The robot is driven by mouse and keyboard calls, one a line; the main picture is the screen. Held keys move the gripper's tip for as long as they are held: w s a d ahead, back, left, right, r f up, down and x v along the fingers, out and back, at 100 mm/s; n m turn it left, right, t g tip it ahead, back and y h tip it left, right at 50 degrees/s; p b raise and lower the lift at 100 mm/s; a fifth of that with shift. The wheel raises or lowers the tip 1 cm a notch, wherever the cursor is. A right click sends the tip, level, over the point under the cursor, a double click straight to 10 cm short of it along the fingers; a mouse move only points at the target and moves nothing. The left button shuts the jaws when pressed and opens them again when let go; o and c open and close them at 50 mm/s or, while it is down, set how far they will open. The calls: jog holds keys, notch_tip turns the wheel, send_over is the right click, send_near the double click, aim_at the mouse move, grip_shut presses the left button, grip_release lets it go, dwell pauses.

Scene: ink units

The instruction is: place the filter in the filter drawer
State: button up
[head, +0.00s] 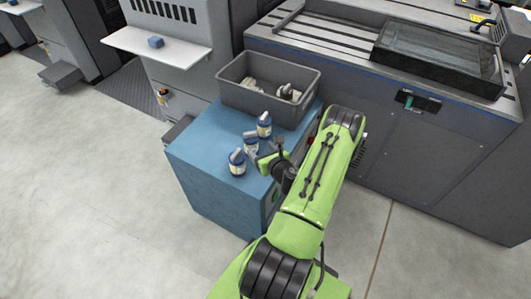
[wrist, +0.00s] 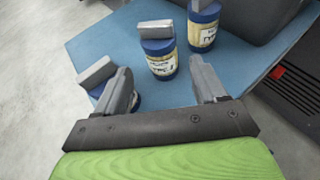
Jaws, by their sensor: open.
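Three small blue canisters with cream labels and grey tops, which look like the filters, stand on the blue cabinet top (head: 205,140): a near one (head: 237,162), a middle one (head: 250,142) and a far one (head: 264,125). My gripper (head: 268,158) is open beside them, on their right. In the wrist view, my open gripper (wrist: 160,72) points at the middle canister (wrist: 160,56), which stands beyond the fingertips. The left finger partly hides the near canister (wrist: 94,76). The far canister (wrist: 203,25) is at the top. I cannot make out a filter drawer.
A grey bin (head: 235,98) with several items inside stands at the back of the cabinet top. A large dark grey machine (head: 430,140) stands to the right. Another machine with a white shelf (head: 150,36) is behind. The floor at the left (head: 80,190) is clear.

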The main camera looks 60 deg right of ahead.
jog(key=w+a+r+n+g+y, duration=0.1)
jog(key=w+a+r+n+y, duration=0.3)
jog(key=a+n, duration=0.4)
jog(key=w+a+r+n+g+y, duration=0.1)
jog(key=a+r+n+y, duration=0.2)
jog(key=a+r+n, duration=0.45)
jog(key=w+a+r+n+y, duration=0.3)
jog(key=a+n+y, duration=0.1)
jog(key=a+n, duration=0.5)
jog(key=s+a+r+n+g+h, duration=0.3)
jog(key=s+a+r+n, duration=0.6)
jog(key=n, duration=0.5)
jog(key=shift+s+a+r+g, duration=0.2)
jog(key=shift+s+a+g, duration=0.2)
jog(key=shift+s+g, duration=0.45)
jog(key=shift+o, duration=0.7)
jog(key=s+r+n+h, duration=0.1)
jog(key=s+r+n, duration=0.2)
jog(key=s, duration=0.5)
jog(key=shift+r+h, duration=0.3)
jog(key=shift+r, duration=0.4)
jog(key=shift+o, duration=1)
jog(key=shift+t, duration=0.25)
jog(key=shift+w, duration=0.1)
